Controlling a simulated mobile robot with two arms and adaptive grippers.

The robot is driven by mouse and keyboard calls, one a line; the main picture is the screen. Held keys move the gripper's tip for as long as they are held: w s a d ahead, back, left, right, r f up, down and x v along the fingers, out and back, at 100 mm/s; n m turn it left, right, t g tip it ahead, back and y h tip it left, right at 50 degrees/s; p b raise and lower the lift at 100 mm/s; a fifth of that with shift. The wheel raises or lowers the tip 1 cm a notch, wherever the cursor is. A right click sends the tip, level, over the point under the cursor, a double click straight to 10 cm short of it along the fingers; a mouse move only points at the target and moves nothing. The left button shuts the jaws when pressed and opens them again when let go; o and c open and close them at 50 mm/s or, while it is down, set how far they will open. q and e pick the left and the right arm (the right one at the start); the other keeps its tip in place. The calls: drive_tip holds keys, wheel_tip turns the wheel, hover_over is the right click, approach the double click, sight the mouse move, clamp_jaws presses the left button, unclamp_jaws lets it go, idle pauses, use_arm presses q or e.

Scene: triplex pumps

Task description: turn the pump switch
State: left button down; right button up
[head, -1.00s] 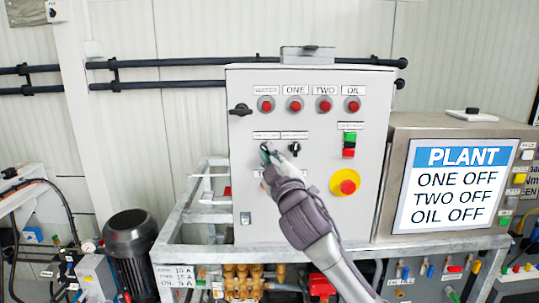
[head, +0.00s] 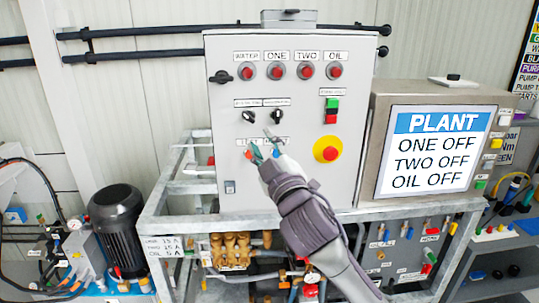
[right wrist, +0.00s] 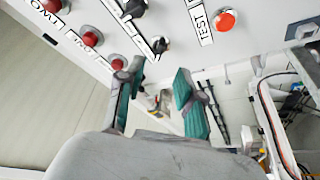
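The grey control panel (head: 225,150) carries two black selector switches side by side, the left switch (head: 248,117) and the right switch (head: 277,117). Their small labels are too blurred to read, so I cannot tell which is the pump switch. My right gripper (head: 262,147) is in front of the panel, below both switches, and partly covers the lower row of labels. In the right wrist view its green-padded fingers (right wrist: 157,82) are apart with nothing between them. Black switches (right wrist: 158,45) show beyond the fingertips there. My left gripper is not in view.
Red lamps (head: 305,70) line the panel's top. A yellow-and-red stop button (head: 327,150) and green and red buttons (head: 332,105) are right of the gripper. A screen (head: 437,150) reads PLANT, ONE OFF, TWO OFF, OIL OFF. A black motor (head: 117,228) stands at left.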

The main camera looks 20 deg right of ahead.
drive_tip(key=v, duration=0.3)
drive_tip(key=shift+s+f, duration=0.1)
drive_tip(key=shift+s, duration=0.3)
